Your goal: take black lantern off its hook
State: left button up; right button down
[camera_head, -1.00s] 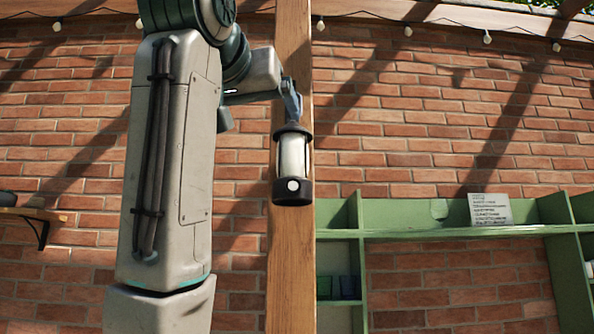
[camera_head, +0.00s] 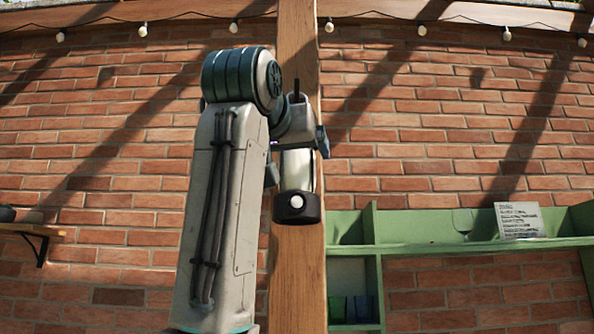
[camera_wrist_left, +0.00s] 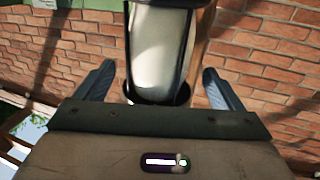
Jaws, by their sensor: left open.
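The black lantern (camera_head: 297,208) hangs upright against the wooden post. Its pale glass body and black base show below my left gripper, and its upper part is hidden behind the gripper. My left gripper (camera_head: 297,158) is in front of the lantern's upper part, with its fingers spread. In the left wrist view, the lantern's glass (camera_wrist_left: 157,55) stands between the two open blue-grey fingers (camera_wrist_left: 158,72), with a gap on each side. A thin dark upright piece (camera_head: 297,88) shows above the gripper; I cannot tell whether it is the hook. My right gripper is not in view.
The wooden post (camera_head: 297,270) stands in front of the brick wall (camera_head: 110,180). A green shelf (camera_head: 440,248) with a small sign (camera_head: 519,219) is on the right. A wooden wall shelf (camera_head: 30,229) is at far left. String lights (camera_head: 329,26) run along the top.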

pick_arm(q)
jog(key=shift+p+x, duration=0.5)
jog(key=shift+x, duration=0.75)
jog(key=shift+w+d, duration=0.2)
jog(key=shift+w, duration=0.2)
jog(key=shift+c, duration=0.2)
jog(key=shift+s, duration=0.2)
jog(key=c, duration=0.7)
jog(key=shift+w, duration=0.1)
jog(key=c, duration=0.6)
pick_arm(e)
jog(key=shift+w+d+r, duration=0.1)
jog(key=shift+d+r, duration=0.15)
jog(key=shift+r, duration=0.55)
pick_arm(q)
jog(key=shift+r, duration=0.2)
